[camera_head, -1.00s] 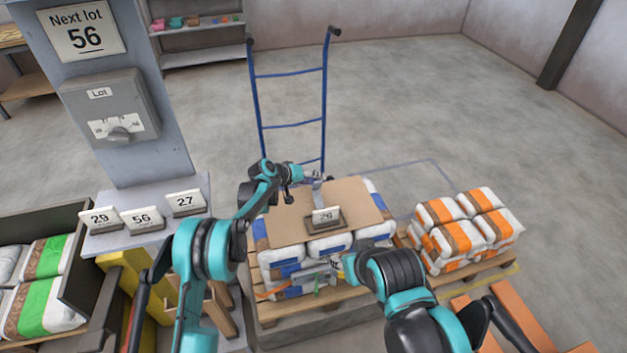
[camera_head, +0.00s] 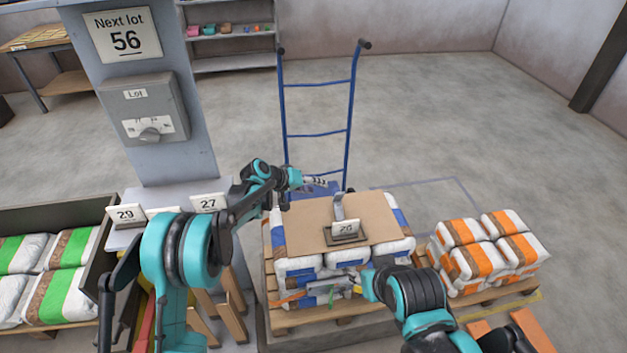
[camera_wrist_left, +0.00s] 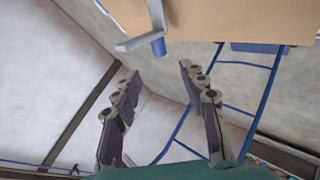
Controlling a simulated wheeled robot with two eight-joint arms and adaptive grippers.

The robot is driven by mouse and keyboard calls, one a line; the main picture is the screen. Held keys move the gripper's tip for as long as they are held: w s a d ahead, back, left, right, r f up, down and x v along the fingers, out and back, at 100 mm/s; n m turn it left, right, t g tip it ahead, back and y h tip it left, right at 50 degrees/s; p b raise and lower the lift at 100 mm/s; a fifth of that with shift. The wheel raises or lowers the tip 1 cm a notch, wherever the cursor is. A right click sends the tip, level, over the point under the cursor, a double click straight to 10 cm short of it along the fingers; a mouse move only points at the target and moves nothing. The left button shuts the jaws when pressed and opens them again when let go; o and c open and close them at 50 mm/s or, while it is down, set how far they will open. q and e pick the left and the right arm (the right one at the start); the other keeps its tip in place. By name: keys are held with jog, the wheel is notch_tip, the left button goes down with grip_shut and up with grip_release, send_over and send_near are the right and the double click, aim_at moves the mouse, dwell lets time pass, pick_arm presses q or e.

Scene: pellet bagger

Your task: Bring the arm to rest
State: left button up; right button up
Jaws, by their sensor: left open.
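My left gripper (camera_head: 316,183) is open and empty, behind the upper left edge of the cardboard sheet (camera_head: 375,215). Its two spread fingers show in the left wrist view (camera_wrist_left: 159,76) with nothing between them. The sheet lies on a stack of white and blue bags (camera_head: 300,265) on a pallet. A numbered card in a dark holder (camera_head: 345,230) stands on the sheet, with a grey upright piece behind it. My right gripper (camera_head: 352,286) is low at the front of the stack; its fingers are too small to judge.
A blue hand truck (camera_head: 318,132) stands behind the stack. Orange and white bags (camera_head: 488,250) sit on a pallet at right. Cards 29 (camera_head: 126,214) and 27 (camera_head: 208,203) stand on the ledge below the lot switch box (camera_head: 146,110). Open floor lies behind.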

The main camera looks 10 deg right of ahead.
pick_arm(q)
jog(key=s+a+r+n+t+y, duration=0.15)
jog(key=s+a+r+y, duration=0.35)
jog(key=s+a+r, duration=1.05)
jog(key=s+a+f+y, duration=0.1)
jog(key=s+a+f, duration=0.1)
jog(key=s+a, duration=0.2)
jog(key=s+a+f+t+y, duration=0.1)
jog(key=s+a, duration=0.4)
jog(key=s, duration=0.6)
jog(key=s+a+f+y, duration=0.2)
jog(key=s+a, duration=0.3)
jog(key=s, duration=0.3)
jog(key=shift+f, duration=0.3)
